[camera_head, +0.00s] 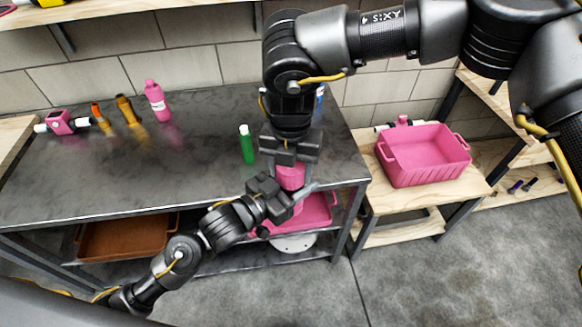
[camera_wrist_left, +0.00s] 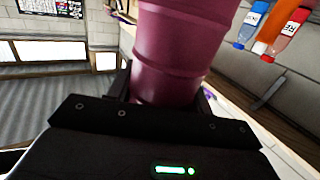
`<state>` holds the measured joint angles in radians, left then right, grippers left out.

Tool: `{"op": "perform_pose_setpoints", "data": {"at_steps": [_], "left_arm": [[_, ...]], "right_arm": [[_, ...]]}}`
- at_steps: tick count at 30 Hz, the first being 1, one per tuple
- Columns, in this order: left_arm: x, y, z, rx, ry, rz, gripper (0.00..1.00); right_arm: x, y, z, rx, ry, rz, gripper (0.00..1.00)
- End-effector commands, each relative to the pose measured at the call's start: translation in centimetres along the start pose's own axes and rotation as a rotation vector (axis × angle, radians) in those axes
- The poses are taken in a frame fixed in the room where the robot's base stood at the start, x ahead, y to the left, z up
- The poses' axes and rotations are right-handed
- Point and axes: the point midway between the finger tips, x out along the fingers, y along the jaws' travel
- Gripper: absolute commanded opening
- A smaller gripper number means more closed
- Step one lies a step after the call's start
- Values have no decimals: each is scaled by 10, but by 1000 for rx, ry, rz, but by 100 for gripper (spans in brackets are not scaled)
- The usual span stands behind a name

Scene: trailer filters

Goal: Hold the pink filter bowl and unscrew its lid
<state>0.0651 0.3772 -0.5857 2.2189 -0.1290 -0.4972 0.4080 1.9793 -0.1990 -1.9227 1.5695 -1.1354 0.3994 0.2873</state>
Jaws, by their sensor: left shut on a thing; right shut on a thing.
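The pink filter bowl (camera_head: 291,178) is at the front edge of the dark table, between my two grippers. My left gripper (camera_head: 287,198) comes in from the lower left and is shut on the bowl. In the left wrist view the bowl (camera_wrist_left: 180,50) stands large and close between the fingers. My right gripper (camera_head: 290,158) points down from above and is shut at the top of the pink bowl. The lid is hidden by the right gripper, so I cannot make out its edge or whether it is turned.
A green bottle (camera_head: 247,144) stands left of my right gripper. A pink bottle (camera_head: 157,101), amber parts (camera_head: 128,110) and a pink-and-white part (camera_head: 62,123) are farther left. A pink crate (camera_head: 425,156) sits on the wooden stand at right. A pink tray (camera_head: 318,211) and brown tray (camera_head: 125,238) lie below.

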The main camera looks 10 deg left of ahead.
Motion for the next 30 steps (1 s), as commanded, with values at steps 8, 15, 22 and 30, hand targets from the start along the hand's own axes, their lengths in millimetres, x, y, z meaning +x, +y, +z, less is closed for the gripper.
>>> {"op": "perform_pose_setpoints", "data": {"at_steps": [8, 15, 22, 30], "left_arm": [[0, -3, 0, -1, 0, -6, 0], [0, -3, 0, -1, 0, -7, 0], [0, -1, -1, 0, 1, -2, 0], [0, 1, -1, 0, 2, 2, 0]], "right_arm": [[0, -2, 0, -124, 2, -5, 28], [0, -2, 0, -121, 1, -6, 66], [0, 0, 0, -122, 1, -1, 77], [0, 2, -1, -124, 1, 4, 77]]}}
